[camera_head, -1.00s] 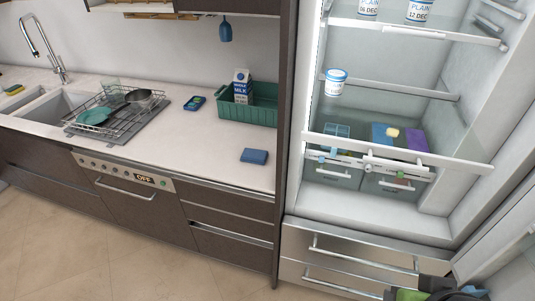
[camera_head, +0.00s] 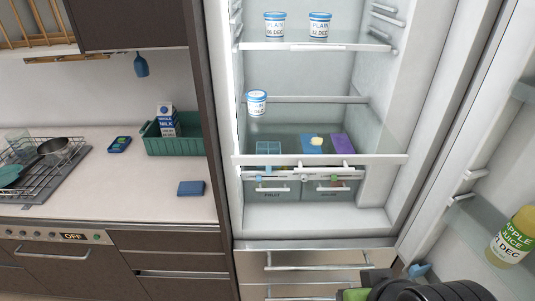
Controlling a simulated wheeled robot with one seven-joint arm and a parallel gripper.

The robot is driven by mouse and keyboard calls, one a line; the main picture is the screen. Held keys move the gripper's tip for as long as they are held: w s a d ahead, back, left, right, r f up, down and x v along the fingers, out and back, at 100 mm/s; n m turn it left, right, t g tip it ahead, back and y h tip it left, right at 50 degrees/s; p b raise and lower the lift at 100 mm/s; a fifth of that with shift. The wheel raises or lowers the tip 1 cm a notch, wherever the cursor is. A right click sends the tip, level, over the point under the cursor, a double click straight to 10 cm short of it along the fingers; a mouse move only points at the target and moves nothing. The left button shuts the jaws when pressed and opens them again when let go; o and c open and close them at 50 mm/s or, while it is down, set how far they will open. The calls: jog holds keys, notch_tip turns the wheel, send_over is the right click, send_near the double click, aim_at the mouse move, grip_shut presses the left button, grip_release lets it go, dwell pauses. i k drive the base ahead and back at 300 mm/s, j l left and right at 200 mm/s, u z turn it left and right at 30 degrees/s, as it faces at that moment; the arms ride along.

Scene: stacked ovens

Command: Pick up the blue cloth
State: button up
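A small folded blue item (camera_head: 191,188), which looks like the blue cloth, lies flat on the white counter near its front edge, left of the open fridge. Nothing touches it. A dark part of my arm shows at the bottom edge, right of centre, in front of the fridge drawers and well away from the blue item. A green patch and a light-blue patch show beside it. I cannot make out the gripper's fingertips or whether they hold anything.
A green crate (camera_head: 181,146) with a milk carton (camera_head: 166,120) stands behind the blue item. A dish rack (camera_head: 45,172) is at left. The open fridge's lower shelf (camera_head: 280,159) holds a blue item and a purple item. Its door at right holds a juice bottle (camera_head: 511,236).

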aim_at(192, 188)
jog(key=i+j+u, duration=0.35)
jog(key=j, duration=0.3)
jog(key=i+j+u, duration=0.35)
jog(key=j, duration=0.2)
jog(key=i+j+u, duration=0.35)
jog(key=i+j, duration=0.1)
jog(key=i, duration=0.1)
